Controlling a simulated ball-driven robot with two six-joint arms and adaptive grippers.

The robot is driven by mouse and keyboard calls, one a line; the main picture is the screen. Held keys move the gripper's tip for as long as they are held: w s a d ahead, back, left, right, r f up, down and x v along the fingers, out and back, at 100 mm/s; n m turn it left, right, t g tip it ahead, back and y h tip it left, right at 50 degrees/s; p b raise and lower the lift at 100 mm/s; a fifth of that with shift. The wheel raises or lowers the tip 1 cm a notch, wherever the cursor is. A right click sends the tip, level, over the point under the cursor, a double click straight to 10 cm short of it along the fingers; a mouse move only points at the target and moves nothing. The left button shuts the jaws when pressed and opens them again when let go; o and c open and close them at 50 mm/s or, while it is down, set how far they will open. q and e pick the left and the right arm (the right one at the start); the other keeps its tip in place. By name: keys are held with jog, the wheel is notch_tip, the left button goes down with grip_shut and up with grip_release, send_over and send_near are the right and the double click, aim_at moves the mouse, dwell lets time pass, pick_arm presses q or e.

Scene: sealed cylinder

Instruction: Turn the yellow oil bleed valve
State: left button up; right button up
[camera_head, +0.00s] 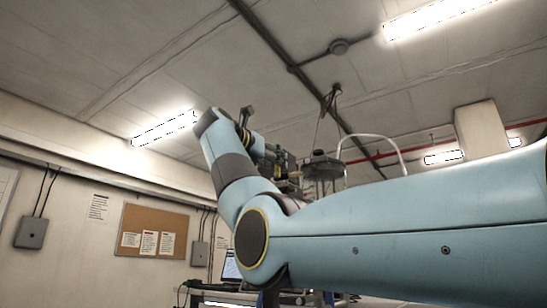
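My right arm crosses the view from the right edge and bends up at its elbow, and its wrist bends back toward the middle. My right gripper (280,160) is small and dark beyond the wrist, against a dark apparatus (322,166) with cables and a pale curved hose. I cannot tell whether its fingers are open or shut, or whether they touch anything. I cannot make out the yellow oil bleed valve; my arm hides the lower part of the apparatus. My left gripper is not in view.
A laptop (231,266) on a bench stands low behind my arm. A cork board (153,232) with papers and grey wall boxes (31,232) are on the left wall. Lights (165,128) and pipes run along the ceiling. The space at upper left looks free.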

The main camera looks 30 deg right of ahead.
jog(key=shift+w+d, duration=0.1)
jog(key=shift+d, duration=0.15)
grip_shut()
dwell(0.3)
jog(key=w+f+n+p, duration=0.1)
jog(key=n+p, duration=0.1)
jog(key=n, duration=0.4)
jog(key=w+a+f+n+p, duration=0.1)
jog(key=n+p, duration=0.2)
jog(key=n, duration=0.3)
jog(key=f+n+p, duration=0.1)
jog(key=n+p, duration=0.2)
jog(key=n, duration=0.3)
jog(key=shift+w+a, duration=0.15)
jog(key=shift+w, duration=0.25)
jog(key=shift+f, duration=0.1)
